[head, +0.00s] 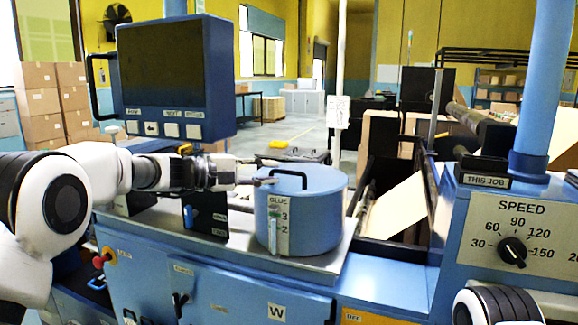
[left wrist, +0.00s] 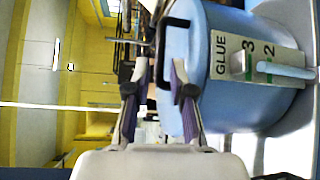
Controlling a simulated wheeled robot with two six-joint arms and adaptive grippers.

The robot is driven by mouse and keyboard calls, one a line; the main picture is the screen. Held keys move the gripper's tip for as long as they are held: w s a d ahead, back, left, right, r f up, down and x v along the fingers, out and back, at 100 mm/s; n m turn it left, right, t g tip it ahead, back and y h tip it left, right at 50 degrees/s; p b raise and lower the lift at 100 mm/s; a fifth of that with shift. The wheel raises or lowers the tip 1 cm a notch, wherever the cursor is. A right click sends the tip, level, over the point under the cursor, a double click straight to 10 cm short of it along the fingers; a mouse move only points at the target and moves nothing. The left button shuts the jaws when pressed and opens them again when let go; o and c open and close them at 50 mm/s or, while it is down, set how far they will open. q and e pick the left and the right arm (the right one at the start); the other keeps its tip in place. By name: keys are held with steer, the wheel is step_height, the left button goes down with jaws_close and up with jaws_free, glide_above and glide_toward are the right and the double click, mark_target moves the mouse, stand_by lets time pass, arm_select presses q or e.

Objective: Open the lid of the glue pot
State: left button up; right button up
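The blue glue pot (head: 318,228) stands on the machine's metal top, with a label reading GLUE and a pale level tube on its side. Its lid lies flat on top and carries a black bar handle (head: 290,173). The pot (left wrist: 225,105) appears sideways in the left wrist view. My left gripper (head: 268,170) is level with the top of the pot, at its left side. In the left wrist view its two fingers (left wrist: 160,75) are apart, with the handle (left wrist: 161,45) showing at the gap; contact cannot be told. My right gripper is out of view.
A monitor (head: 178,80) with buttons stands behind my left arm. A panel with a SPEED dial (head: 512,250) is at the right. A paper web (head: 400,210) runs behind the pot. Stacked cartons (head: 50,100) stand far left.

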mark_target(284, 172)
arm_select(q)
steer(key=x, duration=0.3)
steer(key=s+p+x, duration=0.1)
steer(key=x, duration=0.2)
steer(key=shift+d, duration=0.2)
steer(key=shift+a, duration=0.75)
jaws_close()
steer(key=shift+d, duration=0.1)
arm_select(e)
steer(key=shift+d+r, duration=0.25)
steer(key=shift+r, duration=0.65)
arm_select(q)
steer(key=shift+r, duration=0.35)
steer(key=r+p, duration=0.1)
steer(key=r, duration=0.1)
steer(key=w+r, duration=0.1)
steer(key=shift+d+r+p, duration=0.15)
steer(key=shift+r+p, duration=0.2)
steer(key=shift+r, duration=0.05)
steer(key=w+r+p, duration=0.3)
steer(key=r+p, duration=0.2)
steer(key=shift+d+r, duration=0.2)
steer(key=shift+d, duration=0.3)
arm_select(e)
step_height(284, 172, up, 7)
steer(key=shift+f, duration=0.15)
